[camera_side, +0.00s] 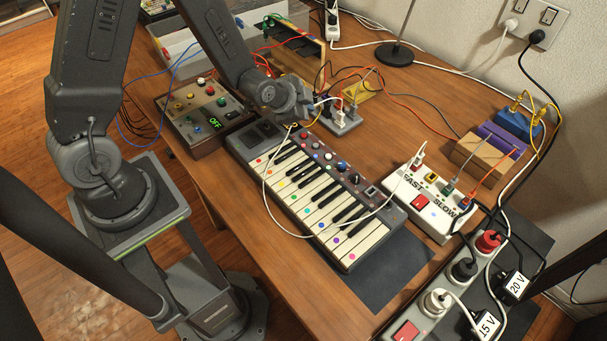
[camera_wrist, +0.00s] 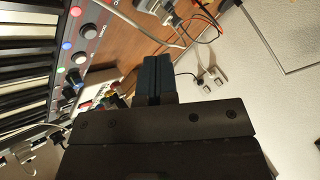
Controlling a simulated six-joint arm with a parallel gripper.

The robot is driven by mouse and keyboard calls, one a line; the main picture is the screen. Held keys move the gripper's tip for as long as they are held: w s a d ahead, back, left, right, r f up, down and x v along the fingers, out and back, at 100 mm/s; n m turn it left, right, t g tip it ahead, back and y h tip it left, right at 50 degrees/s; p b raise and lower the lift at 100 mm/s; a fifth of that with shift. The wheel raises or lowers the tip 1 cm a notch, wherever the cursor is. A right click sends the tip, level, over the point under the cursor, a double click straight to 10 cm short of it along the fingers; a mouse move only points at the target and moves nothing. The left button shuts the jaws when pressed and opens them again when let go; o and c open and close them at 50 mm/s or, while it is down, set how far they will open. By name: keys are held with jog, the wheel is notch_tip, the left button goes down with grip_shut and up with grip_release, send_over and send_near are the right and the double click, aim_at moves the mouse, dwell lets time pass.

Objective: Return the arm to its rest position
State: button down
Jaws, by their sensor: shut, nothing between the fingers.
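My arm reaches in from the upper left of the side view, and its wrist hangs over the back edge of a small keyboard (camera_side: 318,195). My gripper (camera_side: 308,112) is small there and partly lost among the cables behind the keyboard. In the wrist view my gripper (camera_wrist: 156,68) shows its two dark blue fingers together, with nothing held between them. The keyboard's keys and knobs (camera_wrist: 60,60) lie to the left of the fingers in that view. No marked rest place shows.
A white FAST/SLOW box (camera_side: 432,205) and a power strip (camera_side: 465,280) stand to the right. A lamp base (camera_side: 394,54) stands at the back. Loose cables cross the keyboard and the wooden table (camera_side: 235,215).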

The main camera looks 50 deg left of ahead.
jog(key=s+d+r+n+g, duration=0.2)
jog(key=s+r+n, duration=0.35)
jog(key=r, duration=0.95)
jog(key=s+d+r+n, duration=0.1)
jog(key=s+r, duration=0.2)
jog(key=s, duration=0.5)
jog(key=s+d+r+n+g+h, duration=0.1)
jog(key=s+r, duration=0.3)
jog(key=s, duration=0.5)
jog(key=shift+s+g, duration=0.2)
jog(key=shift+g, duration=0.1)
